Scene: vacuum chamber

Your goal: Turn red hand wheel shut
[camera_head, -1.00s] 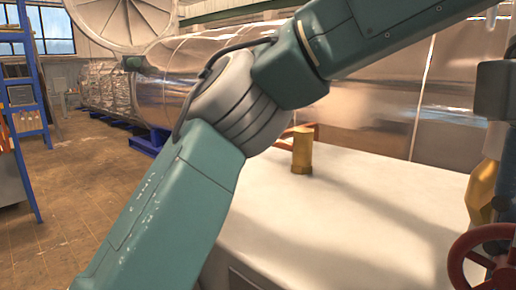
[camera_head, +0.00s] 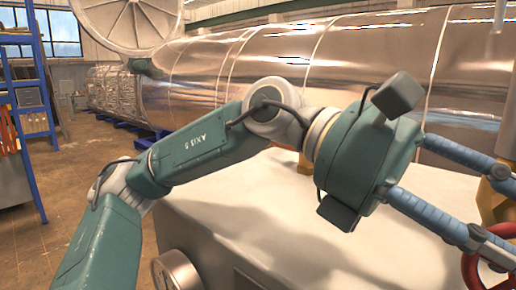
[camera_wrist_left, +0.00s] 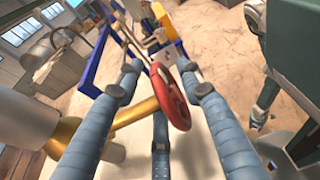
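The red hand wheel (camera_head: 470,272) is at the lower right edge of the head view, partly cut off and partly hidden by my gripper. In the left wrist view the wheel (camera_wrist_left: 182,118) is seen at a slant, ahead of and between my fingers. A brass-coloured pipe (camera_wrist_left: 130,116) shows beside it. My left gripper (camera_head: 497,208) has its blue ribbed fingers spread apart and reaching toward the wheel. In the left wrist view the gripper (camera_wrist_left: 160,75) is open; whether a finger touches the rim cannot be told. My right gripper is not identifiable in either view.
A pale flat-topped bench (camera_head: 220,215) lies below my left arm, with a brass part (camera_head: 490,200) near the wheel. A large shiny cylindrical chamber (camera_head: 240,70) runs behind it. A blue rack (camera_head: 42,110) stands at the left, with open brown floor beside it.

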